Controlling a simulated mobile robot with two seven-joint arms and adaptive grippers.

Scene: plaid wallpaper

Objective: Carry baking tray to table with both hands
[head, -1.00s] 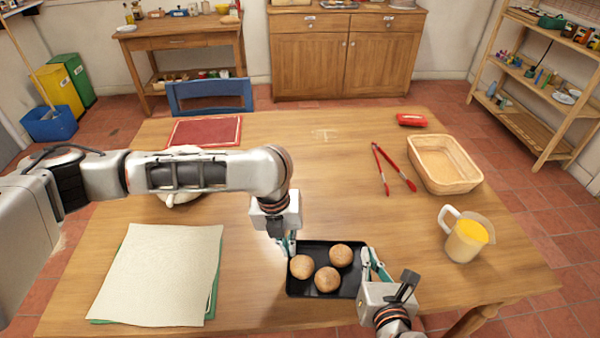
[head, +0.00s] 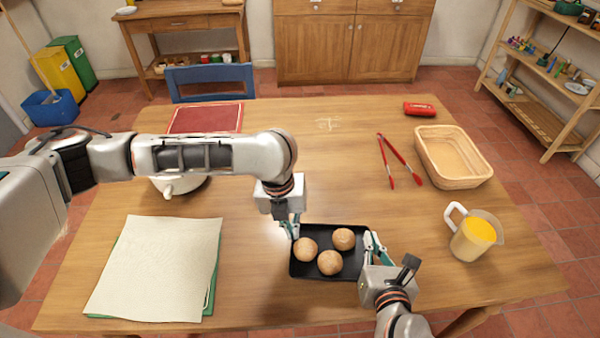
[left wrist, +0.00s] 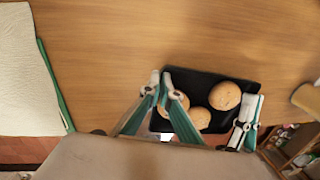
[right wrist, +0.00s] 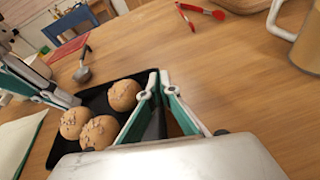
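The black baking tray (head: 322,275) carries three round brown buns (head: 329,262) and is level over the table's near middle. I cannot tell for sure whether its underside touches the wooden table (head: 300,170). My left gripper (head: 291,232) is shut on the tray's left rim; its fingers also show close together in the left wrist view (left wrist: 162,80). My right gripper (head: 370,245) is shut on the right rim, with its fingers close together in the right wrist view (right wrist: 157,82). The buns sit inside the rim in both wrist views.
A cream cloth on a green mat (head: 155,265) lies left of the tray. A jug of orange liquid (head: 473,238) stands right.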

